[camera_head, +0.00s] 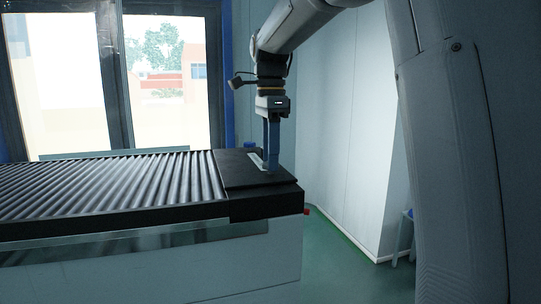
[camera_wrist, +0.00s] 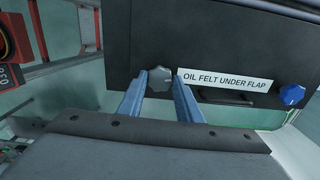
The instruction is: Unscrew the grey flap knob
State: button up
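The grey flap knob (camera_wrist: 160,79) is a lobed knob on the dark panel, at the left end of the label in the wrist view. My gripper (camera_wrist: 161,84) has its two blue fingers on either side of this knob, tips close to its edges. Whether they press on it or leave a small gap cannot be told. In the head view my gripper (camera_head: 271,166) points straight down, with its tips at the dark end plate (camera_head: 232,170). The grey knob is hidden there.
A blue knob (camera_wrist: 291,94) sits right of the label "OIL FELT UNDER FLAP" (camera_wrist: 225,80), with a dark slot (camera_wrist: 225,97) below the label. A red device (camera_wrist: 12,40) is at the far left. The ribbed bed (camera_head: 110,185) extends left; green floor (camera_head: 340,270) is right.

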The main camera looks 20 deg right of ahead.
jog(key=shift+c, duration=1.4)
jog(key=shift+n, duration=0.3)
jog(key=n, duration=0.3)
jog(key=shift+n, duration=0.3)
jog(key=n, duration=0.4)
jog(key=shift+n, duration=0.3)
jog(key=n, duration=0.5)
jog(key=shift+n, duration=2.4)
